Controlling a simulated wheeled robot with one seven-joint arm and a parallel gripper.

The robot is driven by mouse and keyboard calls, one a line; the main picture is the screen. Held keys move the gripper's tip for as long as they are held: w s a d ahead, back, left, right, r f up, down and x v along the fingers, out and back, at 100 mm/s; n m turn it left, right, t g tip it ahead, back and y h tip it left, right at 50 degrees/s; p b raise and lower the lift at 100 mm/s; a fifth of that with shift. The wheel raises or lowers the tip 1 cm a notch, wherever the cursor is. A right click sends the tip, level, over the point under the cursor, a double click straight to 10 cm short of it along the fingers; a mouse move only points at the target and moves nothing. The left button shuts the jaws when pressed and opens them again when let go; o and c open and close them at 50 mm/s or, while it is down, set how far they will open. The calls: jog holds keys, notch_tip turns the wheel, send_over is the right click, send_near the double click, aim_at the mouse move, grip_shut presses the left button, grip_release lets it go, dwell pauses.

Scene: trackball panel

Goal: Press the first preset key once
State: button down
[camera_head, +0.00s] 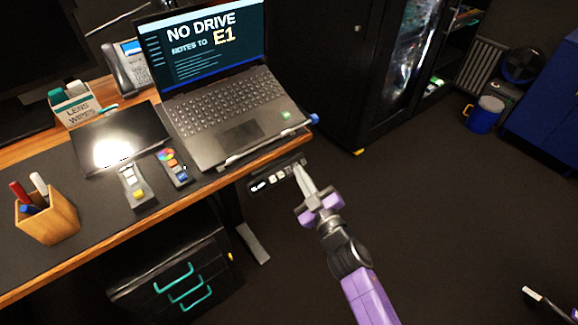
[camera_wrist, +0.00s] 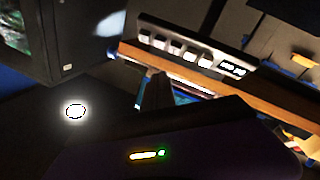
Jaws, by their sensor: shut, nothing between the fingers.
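A small dark control panel (camera_head: 277,175) with a lit display (camera_head: 258,186) and a row of pale keys is mounted at the desk's front edge, below the laptop. In the wrist view the panel (camera_wrist: 150,24) shows its display (camera_wrist: 232,68) and several keys (camera_wrist: 175,47). The key markings are too small to read, so I cannot tell which is the first preset. My gripper (camera_head: 298,168) is shut and empty, its tip by the right end of the panel in the head view. It covers part of that end; I cannot tell whether it touches a key.
A laptop (camera_head: 225,110), a tablet (camera_head: 110,145), two small devices (camera_head: 138,186) (camera_head: 174,166) and a pen cup (camera_head: 48,218) stand on the desk (camera_head: 95,232). A drawer unit (camera_head: 170,268) is below. The floor right of my arm is mostly clear.

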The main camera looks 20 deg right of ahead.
jog(key=shift+s+d+r+p, duration=0.3)
jog(key=shift+s+r+p, duration=0.5)
jog(key=shift+s, duration=0.15)
